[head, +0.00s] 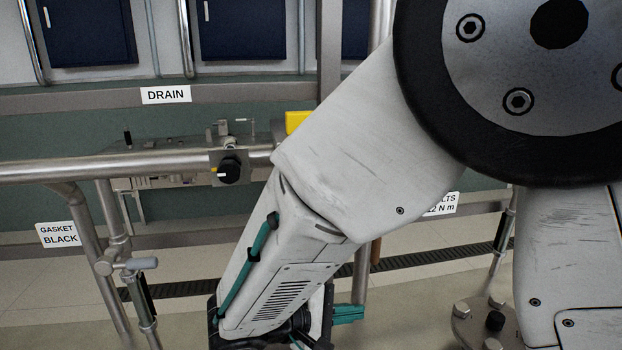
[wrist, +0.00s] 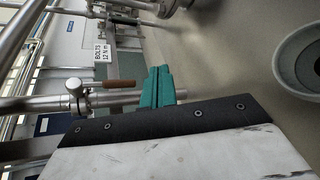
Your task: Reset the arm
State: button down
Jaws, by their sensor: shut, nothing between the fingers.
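My arm fills the right and middle of the head view, its white links bent down toward the lower middle. My gripper (head: 349,313) shows there as teal fingers at the lower end of the arm. In the wrist view my gripper (wrist: 158,84) shows as two teal fingers pressed together, shut and empty. The fingers appear in front of a steel pipe with a brown-handled valve (wrist: 120,84); I cannot tell whether they touch it.
A horizontal steel pipe (head: 120,167) with a black knob (head: 230,171) crosses the left. Signs read DRAIN (head: 166,95) and GASKET BLACK (head: 59,235). A valve with a grey handle (head: 141,263) stands lower left. A round grey object (wrist: 307,65) lies at the wrist view's right. Open floor shows (wrist: 215,50).

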jog(key=s+d+r+m+g+y, duration=0.2)
jog(key=s+d+r+m+y, duration=0.3)
jog(key=s+d, duration=0.3)
jog(key=s+d+r+m+g+y, duration=0.2)
jog(key=s+d+r+m+y, duration=0.3)
jog(key=d, duration=0.6)
jog(key=s+r+y, duration=0.1)
jog(key=s+y, duration=0.1)
jog(key=s, duration=0.1)
jog(key=shift+s+d+r+m+g+y, duration=0.2)
jog(key=shift+s+d+m+g+y, duration=0.1)
jog(key=shift+s+g, duration=0.1)
dwell(1.7)
